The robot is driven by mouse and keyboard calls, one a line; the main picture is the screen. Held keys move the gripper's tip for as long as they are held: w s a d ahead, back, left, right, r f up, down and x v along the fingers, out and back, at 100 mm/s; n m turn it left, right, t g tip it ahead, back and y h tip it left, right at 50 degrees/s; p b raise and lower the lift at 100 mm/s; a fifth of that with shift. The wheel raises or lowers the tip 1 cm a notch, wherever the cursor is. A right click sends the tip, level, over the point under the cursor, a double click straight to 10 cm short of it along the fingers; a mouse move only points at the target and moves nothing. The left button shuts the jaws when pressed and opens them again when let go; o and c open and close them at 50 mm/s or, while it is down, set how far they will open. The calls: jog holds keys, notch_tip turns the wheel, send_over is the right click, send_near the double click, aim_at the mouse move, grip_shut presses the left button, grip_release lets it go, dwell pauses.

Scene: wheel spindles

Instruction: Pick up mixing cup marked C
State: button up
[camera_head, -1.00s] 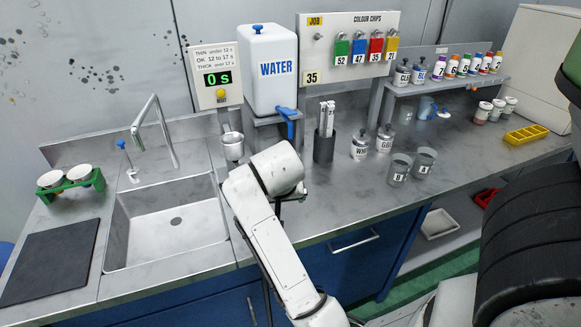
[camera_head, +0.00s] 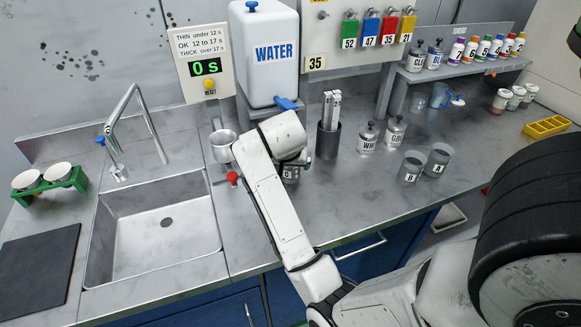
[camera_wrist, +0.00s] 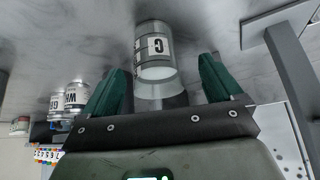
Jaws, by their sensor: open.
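The mixing cup marked C (camera_wrist: 153,32) is a grey, translucent cup with a white label, seen in the wrist view ahead of and between the two green fingers. My gripper (camera_wrist: 163,68) is open, with one finger on each side of the cup's line and nothing visibly held. Contact between fingers and cup cannot be told. In the head view, a cup (camera_head: 291,174) shows just below the end of my arm, mostly hidden by it; its letter is not readable. My fingers are hidden there.
Cups B (camera_head: 410,168) and A (camera_head: 438,160) stand to the right. Two lidded tins, one marked W (camera_head: 367,139), stand behind them. A dark holder with sticks (camera_head: 328,138) is close behind the arm. The sink (camera_head: 155,232) is left, near a small red object (camera_head: 233,179).

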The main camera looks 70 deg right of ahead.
jog(key=shift+s+p+x, duration=0.2)
jog(key=shift+x, duration=1.15)
jog(key=shift+s+p+x, duration=0.15)
jog(key=shift+p+x, duration=0.05)
jog(key=shift+x, duration=1.2)
jog(key=shift+d, duration=0.15)
jog(key=shift+r, duration=0.1)
jog(key=c, duration=1.2)
